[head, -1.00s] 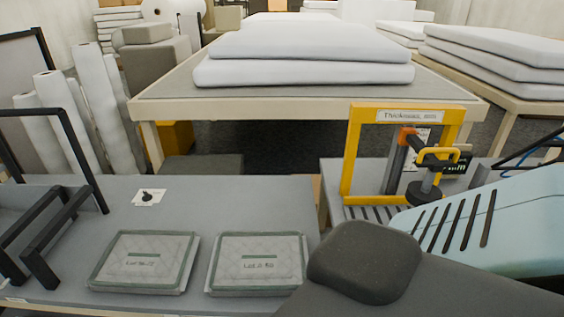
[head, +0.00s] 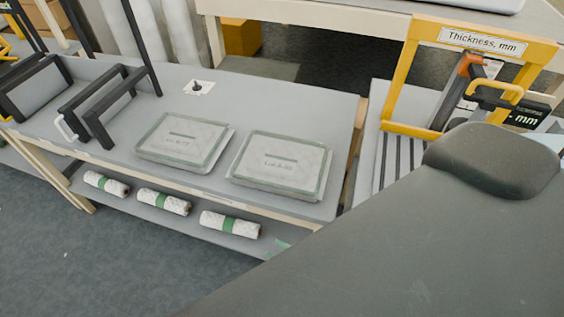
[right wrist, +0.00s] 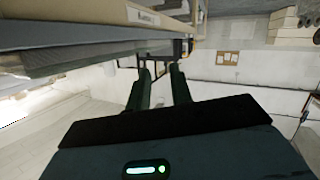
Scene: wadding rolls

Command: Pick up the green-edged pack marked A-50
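Two flat, pale packs with green edges lie side by side on the grey table (head: 245,95). The right pack (head: 279,163) has a small label that appears to read A-50. The left pack (head: 183,138) has a different label, too small to read surely. Both lie flat, with nothing touching them from above. My right gripper (right wrist: 159,74) shows in the right wrist view with its two dark green fingers apart and nothing between them. No pack shows in that view. I cannot make out either gripper's fingers in the head view.
A yellow thickness gauge frame (head: 398,88) stands right of the table. Black frames (head: 97,105) stand on the table's left. White rolls with green bands, one here (head: 230,224), lie on a shelf below the front edge. A large dark grey part of mine covers the lower right.

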